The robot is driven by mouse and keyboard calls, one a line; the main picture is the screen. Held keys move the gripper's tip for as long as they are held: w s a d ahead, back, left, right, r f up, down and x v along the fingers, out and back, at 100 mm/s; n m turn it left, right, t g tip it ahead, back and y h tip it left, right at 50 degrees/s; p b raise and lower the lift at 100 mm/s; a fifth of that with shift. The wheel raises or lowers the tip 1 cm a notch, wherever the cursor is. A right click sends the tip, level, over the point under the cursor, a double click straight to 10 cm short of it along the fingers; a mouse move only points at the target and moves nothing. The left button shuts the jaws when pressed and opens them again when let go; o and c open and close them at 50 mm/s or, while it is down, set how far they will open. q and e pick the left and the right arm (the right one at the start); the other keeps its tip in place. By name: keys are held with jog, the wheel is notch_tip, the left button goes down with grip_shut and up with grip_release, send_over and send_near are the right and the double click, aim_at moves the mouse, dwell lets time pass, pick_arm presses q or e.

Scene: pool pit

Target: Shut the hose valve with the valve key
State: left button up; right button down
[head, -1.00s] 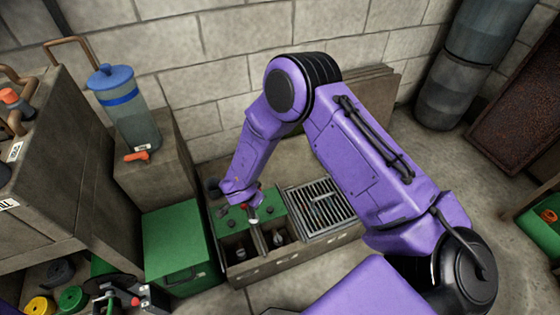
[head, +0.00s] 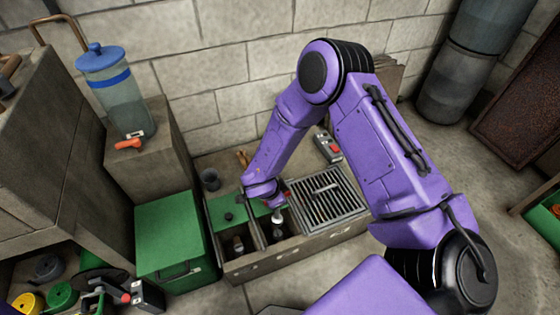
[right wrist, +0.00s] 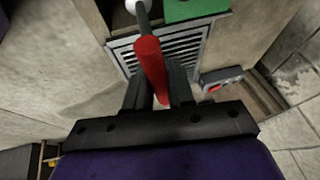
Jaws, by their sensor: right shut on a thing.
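My right gripper (head: 270,194) is over the low pit box (head: 290,256). It is shut on the red handle of the valve key (right wrist: 151,68), seen between the fingers in the right wrist view. The key's grey shaft runs away from the jaws to a pale round end (right wrist: 136,5). In the head view a pale part (head: 278,217) shows below the gripper, over the right open compartment. Whether the key sits on a valve there, I cannot tell. Another dark fitting (head: 238,243) stands in the left compartment. My left gripper is not in view.
A metal grate (head: 330,205) covers the box's right part, with a T-shaped piece on it. A green lid (head: 228,211) lies behind the compartments. A grey device with a red button (head: 328,147) stands behind the grate. A green chest (head: 170,235) is left of the box.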

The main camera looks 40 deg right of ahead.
jog(key=n+b, duration=0.2)
jog(key=n+t+y+b, duration=0.1)
jog(key=n+b, duration=0.1)
jog(key=f+n+t+b, duration=0.1)
jog(key=n+b, duration=0.1)
jog(key=b, duration=0.1)
jog(key=shift+w+n, duration=0.25)
jog(key=shift+n, duration=0.05)
jog(key=shift+a+r+n+t+y+p, duration=0.1)
jog(key=shift+r+n+t+y+p, duration=0.55)
jog(key=shift+n, duration=0.25)
jog(key=n+y, duration=0.1)
jog(key=n, duration=0.2)
jog(key=shift+w+f, duration=0.1)
jog(key=n, duration=0.2)
jog(key=n+y, duration=0.1)
jog(key=shift+w+a+n+t+y+p, duration=0.15)
jog(key=shift+n+t+y+p, duration=0.1)
jog(key=shift+n+p, duration=0.15)
notch_tip(320, 180, down, 5)
jog(key=b, duration=0.3)
jog(key=shift+s+d, duration=0.2)
